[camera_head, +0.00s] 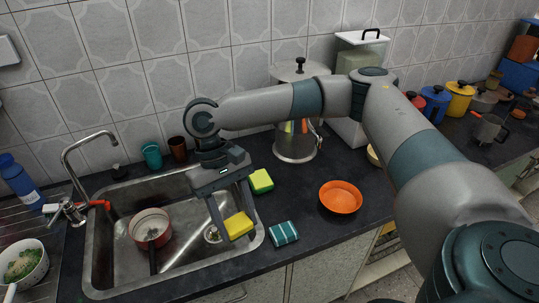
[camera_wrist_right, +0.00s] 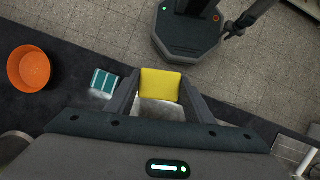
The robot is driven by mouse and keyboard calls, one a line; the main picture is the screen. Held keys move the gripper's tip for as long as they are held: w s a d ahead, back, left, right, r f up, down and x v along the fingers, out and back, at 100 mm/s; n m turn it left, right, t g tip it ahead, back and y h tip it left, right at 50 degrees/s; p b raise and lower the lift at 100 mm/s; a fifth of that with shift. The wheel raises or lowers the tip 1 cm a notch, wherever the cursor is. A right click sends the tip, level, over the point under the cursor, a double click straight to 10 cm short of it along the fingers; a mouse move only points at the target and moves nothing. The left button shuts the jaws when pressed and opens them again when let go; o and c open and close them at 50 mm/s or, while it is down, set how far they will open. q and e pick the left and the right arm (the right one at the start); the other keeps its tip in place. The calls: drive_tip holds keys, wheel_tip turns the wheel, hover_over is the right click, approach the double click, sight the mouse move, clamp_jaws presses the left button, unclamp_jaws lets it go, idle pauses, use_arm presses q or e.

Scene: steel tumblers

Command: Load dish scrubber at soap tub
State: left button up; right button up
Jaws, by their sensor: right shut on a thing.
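My right gripper (camera_head: 231,231) is shut on a yellow dish scrubber (camera_head: 238,225), held over the front right part of the sink. In the right wrist view the scrubber (camera_wrist_right: 160,85) sits between the two fingers, with a whitish area below it.
The steel sink (camera_head: 110,255) holds a pot (camera_head: 150,226). A green-and-yellow sponge (camera_head: 261,181), a teal striped cloth (camera_head: 284,233) and an orange bowl (camera_head: 340,196) lie on the dark counter. A large steel pot (camera_head: 296,148) stands behind. The faucet (camera_head: 75,165) is at left.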

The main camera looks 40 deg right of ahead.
use_arm(q)
drive_tip(key=shift+w+a, duration=0.25)
drive_tip(key=shift+a, duration=0.05)
use_arm(e)
drive_tip(key=shift+w, duration=0.1)
